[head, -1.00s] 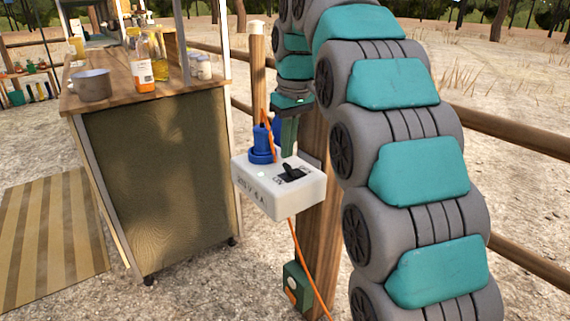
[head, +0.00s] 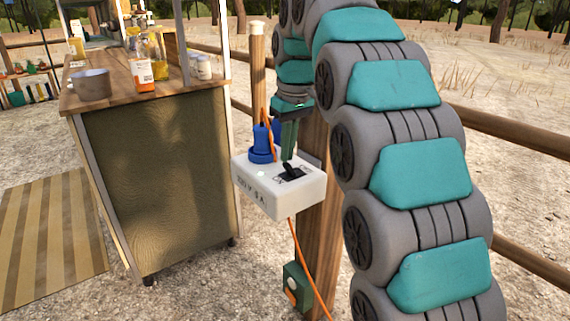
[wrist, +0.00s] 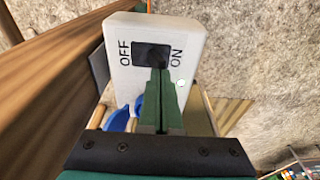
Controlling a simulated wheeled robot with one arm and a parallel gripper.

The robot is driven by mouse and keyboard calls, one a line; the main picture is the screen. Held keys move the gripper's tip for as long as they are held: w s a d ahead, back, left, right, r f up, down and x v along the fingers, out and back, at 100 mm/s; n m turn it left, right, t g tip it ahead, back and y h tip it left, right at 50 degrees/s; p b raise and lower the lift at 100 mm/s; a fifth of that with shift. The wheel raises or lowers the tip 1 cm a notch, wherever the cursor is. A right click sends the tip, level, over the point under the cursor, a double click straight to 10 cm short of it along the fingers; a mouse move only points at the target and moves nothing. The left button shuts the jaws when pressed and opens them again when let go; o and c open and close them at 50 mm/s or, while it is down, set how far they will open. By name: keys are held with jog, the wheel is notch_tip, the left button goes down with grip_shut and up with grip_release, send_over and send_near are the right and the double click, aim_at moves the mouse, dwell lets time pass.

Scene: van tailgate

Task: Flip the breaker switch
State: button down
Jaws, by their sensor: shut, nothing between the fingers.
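The breaker is a white box (head: 270,200) on a wooden post, with a black rocker switch (head: 291,173) on its top face. In the wrist view the box (wrist: 190,40) shows OFF on the left and ON on the right of the black switch (wrist: 150,52). My gripper (head: 288,157) points down at the switch, its green fingers together and empty. In the wrist view the fingertips (wrist: 160,72) overlap the switch's lower edge, near its middle and slightly to the ON side. I cannot tell whether they touch it. The fingers hide part of the switch.
A blue plug (head: 263,145) with an orange cable stands on the box, just left of my fingers. The wooden post (head: 318,230) is right behind the box. A counter (head: 150,88) with a pot and bottles stands left.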

jog(key=shift+f, duration=0.25)
jog(key=shift+r, duration=0.1)
notch_tip(320, 180, up, 7)
jog(key=p, duration=0.5)
dwell(0.5)
jog(key=s+d+f+m+g, duration=0.1)
jog(key=s+d+f+m, duration=0.1)
jog(key=s+d+f, duration=0.2)
jog(key=s+d+f+m+g, duration=0.1)
jog(key=s+d+f+m, duration=0.1)
jog(key=s+f, duration=0.9)
jog(key=s+d+f+m+g+h, duration=0.1)
jog(key=s+d+f, duration=0.4)
jog(key=s, duration=1.8)
notch_tip(320, 180, down, 3)
jog(key=shift+d+f+m, duration=0.15)
jog(key=shift+d+m, duration=0.15)
jog(key=shift+m, duration=0.6)
